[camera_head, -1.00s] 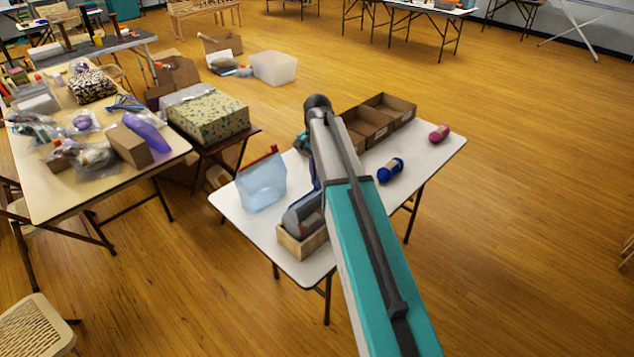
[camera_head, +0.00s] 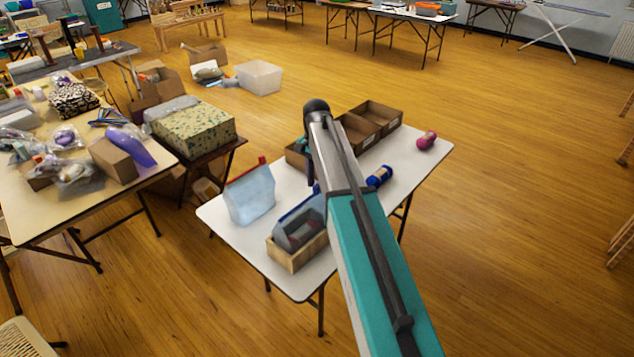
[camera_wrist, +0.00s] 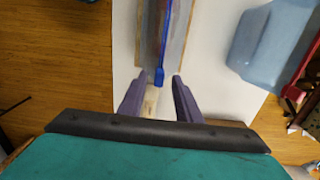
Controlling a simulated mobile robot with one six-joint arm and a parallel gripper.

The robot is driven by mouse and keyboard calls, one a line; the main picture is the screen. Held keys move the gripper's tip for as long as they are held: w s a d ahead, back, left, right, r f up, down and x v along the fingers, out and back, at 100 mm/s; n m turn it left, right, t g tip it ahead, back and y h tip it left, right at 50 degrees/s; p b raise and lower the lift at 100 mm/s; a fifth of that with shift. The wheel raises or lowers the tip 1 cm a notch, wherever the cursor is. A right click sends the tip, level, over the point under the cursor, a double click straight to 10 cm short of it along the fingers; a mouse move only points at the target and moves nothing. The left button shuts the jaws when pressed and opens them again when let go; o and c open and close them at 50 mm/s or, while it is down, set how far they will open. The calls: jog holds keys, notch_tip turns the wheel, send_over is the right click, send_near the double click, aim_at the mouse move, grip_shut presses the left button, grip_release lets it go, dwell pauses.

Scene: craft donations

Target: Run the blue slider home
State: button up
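A grey, see-through zip bag (camera_head: 297,229) stands in a small wooden box (camera_head: 291,252) at the near end of the white table (camera_head: 246,240). A blue strip runs along its top. In the wrist view the strip runs from the top edge toward my gripper, with the blue slider (camera_wrist: 159,76) at its near end. My gripper (camera_wrist: 158,82) is open, its two purple fingers apart on either side of the slider's end. I cannot tell whether either finger touches it. In the head view my arm hides part of the bag.
A pale blue bag (camera_head: 250,195) with a red top strip stands to the left. Open cardboard trays (camera_head: 375,118), blue yarn (camera_head: 380,176) and pink yarn (camera_head: 427,140) lie farther along the table.

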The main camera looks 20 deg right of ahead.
aim_at(316, 185)
jog(key=shift+a, duration=0.1)
jog(key=shift+r, duration=0.1)
jog(key=shift+r, duration=0.25)
notch_tip(316, 185, up, 13)
jog(key=b, duration=0.3)
jog(key=shift+b, duration=0.4)
dwell(0.6)
